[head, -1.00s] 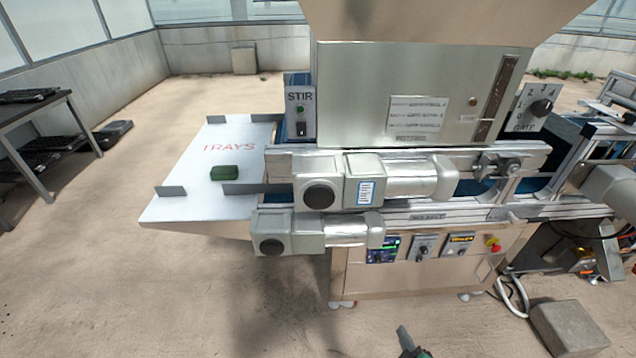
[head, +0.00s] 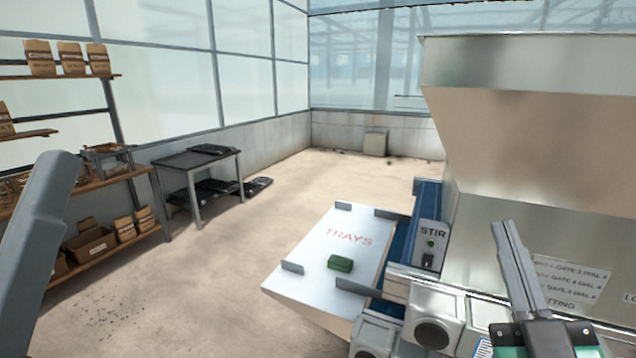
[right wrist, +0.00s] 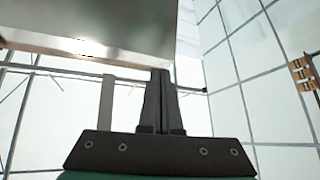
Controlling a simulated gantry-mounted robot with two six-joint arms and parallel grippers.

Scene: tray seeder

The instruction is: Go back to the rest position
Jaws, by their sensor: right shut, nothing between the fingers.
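My right gripper (head: 503,226) stands in front of the seeder at the lower right of the head view. Its fingers point up and are together, with nothing between them. The same closed fingers show in the right wrist view (right wrist: 161,75), pointing up below the metal hopper. A dark grey part of my left arm or gripper (head: 45,220) stands at the left edge of the head view. Its fingertips cannot be made out, so its opening does not show.
The seeder's hopper (head: 550,140) fills the right side. The white tray shelf (head: 320,270) carries a green block (head: 340,263). A STIR switch box (head: 431,243) is beside it. A black table (head: 200,160) and wooden shelves (head: 100,185) stand left.

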